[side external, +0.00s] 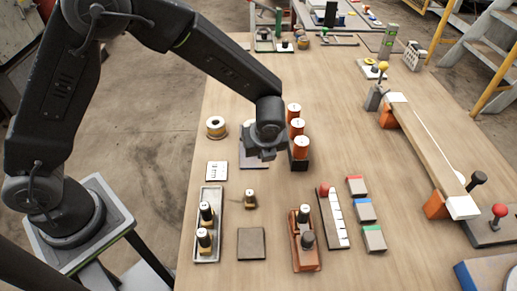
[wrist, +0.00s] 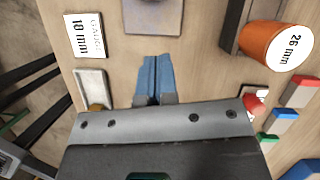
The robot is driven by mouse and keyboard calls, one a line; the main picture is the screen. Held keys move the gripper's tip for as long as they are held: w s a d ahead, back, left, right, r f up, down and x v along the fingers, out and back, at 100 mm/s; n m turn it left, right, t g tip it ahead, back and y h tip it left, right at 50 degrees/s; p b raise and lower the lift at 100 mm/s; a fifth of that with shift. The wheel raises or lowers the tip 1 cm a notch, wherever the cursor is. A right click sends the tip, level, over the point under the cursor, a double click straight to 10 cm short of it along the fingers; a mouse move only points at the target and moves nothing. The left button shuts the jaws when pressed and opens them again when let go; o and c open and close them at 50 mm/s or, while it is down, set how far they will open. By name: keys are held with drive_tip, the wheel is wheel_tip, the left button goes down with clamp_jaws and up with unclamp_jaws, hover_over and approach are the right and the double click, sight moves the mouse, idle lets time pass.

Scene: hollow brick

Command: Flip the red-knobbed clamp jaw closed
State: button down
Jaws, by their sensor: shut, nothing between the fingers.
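A red knob (side external: 500,210) stands on a short lever above a dark grey base plate (side external: 489,236) at the lower right of the table in the side view. It is beside the white-capped near end of a long wooden board (side external: 430,150). The lever looks raised, but I cannot tell the jaw's exact angle. My gripper (side external: 265,154) is far to the left of it, above the table near the orange cylinders. Its fingers show in the wrist view (wrist: 155,75), shut with nothing between them. The red-knobbed clamp does not show in the wrist view.
Orange cylinders (side external: 299,128) stand close right of my gripper. Another red ball (side external: 323,188) sits on a scaled strip. A black knob (side external: 478,178) and a yellow knob (side external: 383,66) rise beside the board. Several coloured blocks (side external: 364,210) lie between. Wood is bare left of the board.

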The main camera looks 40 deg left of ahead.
drive_tip(key=v, duration=0.6)
drive_tip(key=shift+r, duration=0.15)
drive_tip(key=shift+s+r, duration=0.1)
drive_tip(key=s+a+r+n+t+h, duration=0.1)
drive_tip(key=s+a+r+n, duration=0.5)
drive_tip(key=s+n, duration=0.3)
drive_tip(key=s+a+r+n+t+h, duration=0.2)
drive_tip(key=s+a+r+n, duration=0.4)
drive_tip(key=n, duration=0.9)
drive_tip(key=s+r, duration=0.3)
drive_tip(key=s, duration=0.1)
drive_tip(key=shift+s+r+n+h, duration=0.3)
drive_tip(key=shift+s+n, duration=0.05)
drive_tip(key=shift+n, duration=0.05)
